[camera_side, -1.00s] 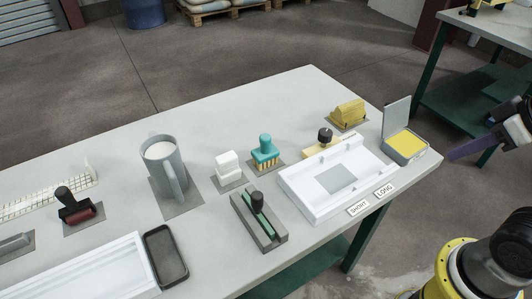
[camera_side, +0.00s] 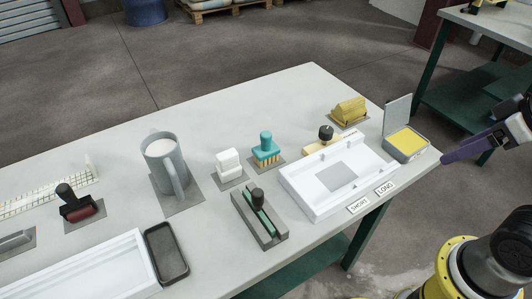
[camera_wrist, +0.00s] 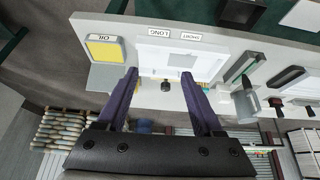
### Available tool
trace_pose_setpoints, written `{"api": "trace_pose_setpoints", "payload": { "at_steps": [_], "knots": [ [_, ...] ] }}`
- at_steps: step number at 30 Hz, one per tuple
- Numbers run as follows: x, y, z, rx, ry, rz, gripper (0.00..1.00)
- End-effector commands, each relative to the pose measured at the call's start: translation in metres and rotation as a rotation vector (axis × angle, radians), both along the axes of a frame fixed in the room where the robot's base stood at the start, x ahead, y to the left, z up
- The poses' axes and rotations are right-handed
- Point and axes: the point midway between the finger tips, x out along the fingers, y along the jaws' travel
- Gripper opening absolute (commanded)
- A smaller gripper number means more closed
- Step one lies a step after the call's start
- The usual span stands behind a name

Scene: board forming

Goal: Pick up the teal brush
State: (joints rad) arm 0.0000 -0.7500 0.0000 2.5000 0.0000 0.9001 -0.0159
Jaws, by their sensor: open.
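The teal brush (camera_side: 266,150) stands upright on a small grey pad near the middle of the table in the side view, with its handle up and yellowish bristles down. My gripper (camera_side: 443,159) has dark purple fingers and is at the right edge of the side view, beyond the oil box and well to the right of the brush. In the wrist view my gripper (camera_wrist: 160,73) is open, its two fingers spread wide with nothing held between them.
A white block (camera_side: 228,162) stands just left of the brush, and a white tray (camera_side: 320,207) lies to its right. A black-knobbed tool (camera_side: 325,140), yellow holder (camera_side: 349,111), open oil box (camera_side: 405,145), grey-green block (camera_side: 259,220) and grey mug (camera_side: 163,165) stand around.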

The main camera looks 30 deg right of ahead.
Motion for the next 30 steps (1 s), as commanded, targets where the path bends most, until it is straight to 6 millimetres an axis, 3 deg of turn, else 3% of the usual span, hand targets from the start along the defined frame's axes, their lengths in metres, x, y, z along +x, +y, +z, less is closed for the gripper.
{"api": "trace_pose_setpoints", "payload": {
  "at_steps": [5, 8, 14, 18, 22, 26, 30],
  "knots": [
    [-0.004, 0.000, 0.003, -0.070, 0.023, 0.135, 0.68],
    [0.003, 0.000, 0.028, -0.141, 0.006, 0.266, 0.68],
    [0.042, 0.005, 0.082, -0.279, 0.027, 0.565, 0.68],
    [0.085, 0.015, 0.114, -0.363, 0.061, 0.799, 0.68],
    [0.132, 0.031, 0.134, -0.428, 0.097, 1.022, 0.68],
    [0.180, 0.051, 0.141, -0.473, 0.128, 1.222, 0.68],
    [0.230, 0.078, 0.133, -0.503, 0.163, 1.412, 0.68]
  ]
}}
